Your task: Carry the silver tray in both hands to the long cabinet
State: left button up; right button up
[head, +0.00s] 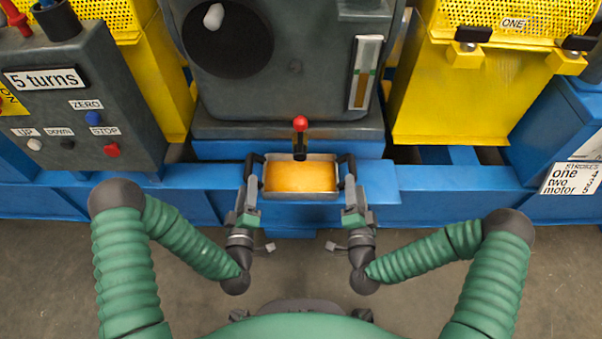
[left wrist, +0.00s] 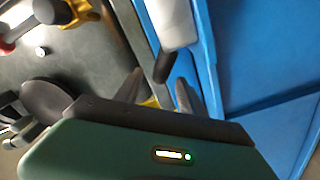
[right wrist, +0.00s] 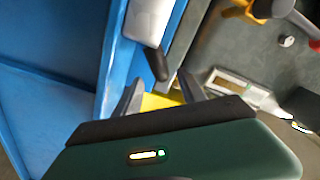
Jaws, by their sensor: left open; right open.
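The silver tray (head: 300,197) is a shallow rectangular pan with an orange-yellow inside, at the middle of the head view in front of the grey machine. My left gripper (head: 250,180) is at its left end and my right gripper (head: 349,180) is at its right end. Both are open. In the left wrist view the two fingers (left wrist: 160,88) are apart, with a grey strip and a bit of yellow between them. The right wrist view shows the same at its fingers (right wrist: 160,88). I cannot tell whether the fingers touch the tray. The long cabinet is not identifiable.
A red-knobbed lever (head: 300,124) stands just behind the tray. A blue beam (head: 440,190) runs across below the machine. A grey control box (head: 80,100) is on the left, yellow guards (head: 440,95) on the right. Bare floor (head: 420,290) lies in front.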

pick_arm(q)
jog(key=w, duration=0.7)
jog(key=shift+w, duration=0.35)
pick_arm(e)
jog(key=w, duration=0.7)
jog(key=shift+w+a, duration=0.1)
jog(key=shift+w, duration=0.2)
pick_arm(q)
jog(key=shift+w, duration=0.5)
pick_arm(e)
jog(key=shift+w, duration=0.5)
pick_arm(q)
jog(key=c, duration=1)
pick_arm(e)
jog(key=c, duration=1)
pick_arm(q)
grip_shut()
pick_arm(e)
grip_shut()
pick_arm(q)
jog(key=shift+a, duration=0.15)
